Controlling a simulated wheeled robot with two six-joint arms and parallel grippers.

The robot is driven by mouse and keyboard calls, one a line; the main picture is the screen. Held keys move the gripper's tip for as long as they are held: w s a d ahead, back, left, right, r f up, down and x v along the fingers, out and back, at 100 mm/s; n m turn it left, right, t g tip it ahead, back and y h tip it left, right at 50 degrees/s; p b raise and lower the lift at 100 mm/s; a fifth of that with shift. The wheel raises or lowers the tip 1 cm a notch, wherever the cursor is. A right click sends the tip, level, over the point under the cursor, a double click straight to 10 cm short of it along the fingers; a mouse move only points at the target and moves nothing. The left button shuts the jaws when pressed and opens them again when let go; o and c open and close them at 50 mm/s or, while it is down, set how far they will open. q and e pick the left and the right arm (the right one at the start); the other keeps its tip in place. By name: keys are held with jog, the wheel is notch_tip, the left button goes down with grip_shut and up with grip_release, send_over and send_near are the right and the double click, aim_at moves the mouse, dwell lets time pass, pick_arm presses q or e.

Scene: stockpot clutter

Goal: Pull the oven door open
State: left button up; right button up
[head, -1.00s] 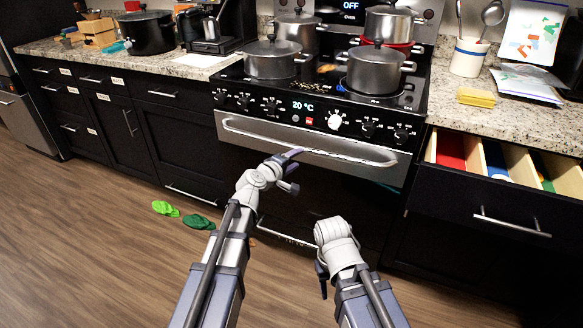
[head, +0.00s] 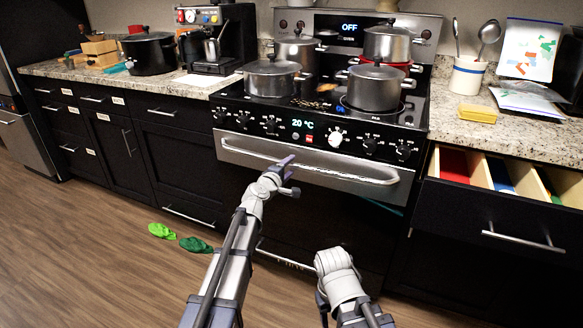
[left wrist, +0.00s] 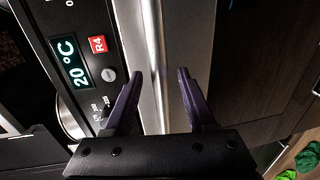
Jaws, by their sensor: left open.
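The oven door has a steel top strip with a long horizontal handle (head: 340,174) and a dark front below. The oven door (head: 235,143) looks shut. My left gripper (head: 290,174) is in front of the handle, left of its middle, with its jaws open. In the left wrist view the two dark fingers of my left gripper (left wrist: 159,78) stand apart, with the bright handle bar (left wrist: 157,30) running between their tips. I cannot tell whether they touch it. My right arm is low in front of the oven; its fingers are not clearly visible.
Pots (head: 375,88) stand on the stovetop above the door. Green slippers (head: 162,231) lie on the floor at left. The wooden floor (head: 80,260) is otherwise clear there.

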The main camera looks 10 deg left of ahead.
pick_arm(q)
jog(key=shift+x, duration=1.05)
grip_shut()
jog(key=shift+s, duration=0.15)
dwell(0.5)
